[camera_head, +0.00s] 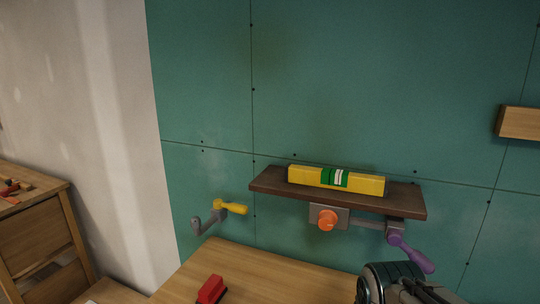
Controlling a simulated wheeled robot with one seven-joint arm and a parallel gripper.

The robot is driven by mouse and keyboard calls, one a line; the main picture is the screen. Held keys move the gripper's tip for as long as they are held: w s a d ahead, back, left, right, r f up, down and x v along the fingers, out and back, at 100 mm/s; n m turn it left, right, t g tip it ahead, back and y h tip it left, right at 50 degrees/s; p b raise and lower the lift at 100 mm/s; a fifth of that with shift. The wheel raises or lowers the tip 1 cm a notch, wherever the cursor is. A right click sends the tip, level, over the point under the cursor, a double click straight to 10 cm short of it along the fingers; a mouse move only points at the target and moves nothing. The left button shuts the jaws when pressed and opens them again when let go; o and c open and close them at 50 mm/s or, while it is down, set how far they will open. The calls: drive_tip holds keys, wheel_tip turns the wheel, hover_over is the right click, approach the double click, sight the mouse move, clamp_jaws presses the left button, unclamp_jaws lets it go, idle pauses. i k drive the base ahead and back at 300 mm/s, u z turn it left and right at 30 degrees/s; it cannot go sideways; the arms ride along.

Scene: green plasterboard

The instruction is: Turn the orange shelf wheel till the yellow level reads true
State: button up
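A yellow level (305,176) lies along the dark brown shelf (270,187) on the green wall. Its green window with pale bands (338,177) faces me, but the bubble is too small to read. Shelf and level slope down to the right in the picture, much as the board seam does, so I cannot tell the true tilt. The orange wheel (327,220) sits on a grey block under the shelf's middle, with nothing touching it. Dark parts of my arm end (395,284) show at the bottom right, below and right of the wheel. No fingertips can be made out.
A purple-handled crank (415,256) hangs below the shelf's right end, close above my arm. A yellow-handled crank (231,208) is left of the shelf. A red block-like object (211,289) lies on the wooden table (262,270). A wooden piece (520,123) juts out at right.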

sight(327, 218)
drive_tip(key=k, duration=1)
drive_tip(key=u, duration=0.95)
drive_tip(key=i, duration=0.8)
drive_tip(key=z, duration=2.55)
